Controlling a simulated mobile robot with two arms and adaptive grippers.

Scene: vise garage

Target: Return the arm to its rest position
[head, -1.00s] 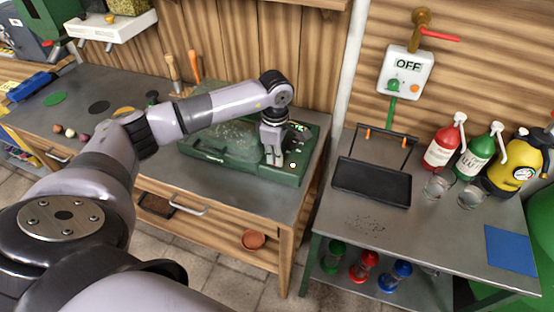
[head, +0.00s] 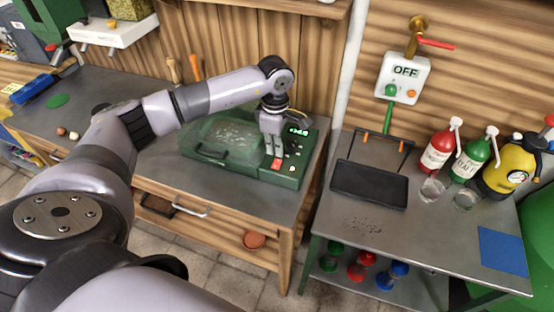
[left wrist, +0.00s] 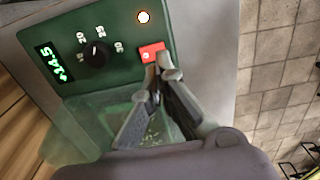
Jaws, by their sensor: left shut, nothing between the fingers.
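My left arm reaches in from the left in the head view. Its gripper (head: 270,151) is shut and empty, just above the control panel of a green machine (head: 292,172) with a clear lid. The fingertips are near a red button (head: 277,163). In the left wrist view the gripper (left wrist: 152,78) shows over the panel, with one fingertip overlapping the edge of the red button (left wrist: 150,50); I cannot tell whether it touches. A dark knob (left wrist: 95,53) and a lit green display (left wrist: 53,63) are beside it. My right gripper is not in view.
The machine stands on a grey workbench (head: 160,160). A second table (head: 430,232) at right holds a black tray (head: 370,184), red and green pump bottles, glasses and a yellow sprayer (head: 507,166). A switch box (head: 404,77) reading OFF hangs above.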

